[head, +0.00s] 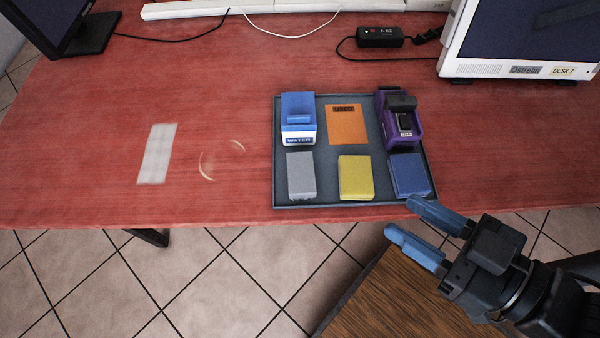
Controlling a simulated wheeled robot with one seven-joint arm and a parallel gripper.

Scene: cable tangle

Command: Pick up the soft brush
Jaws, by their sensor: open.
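A grey tray (352,202) lies on the red desk and holds several items. At its back right stands a purple holder (410,128) with a dark grey top and a small, hard-to-read label; I cannot tell whether it is or holds the soft brush. No other item clearly looks like a brush. Along the tray's front lie a grey block (301,176), a yellow block (356,177) and a blue block (408,175). My gripper (402,220) is open and empty, its blue fingers pointing left, just in front of the tray's front right corner.
A black adapter (379,37) and a monitor (520,40) stand behind. A brown wooden surface (385,295) lies below my gripper. The desk left of the tray is mostly clear.

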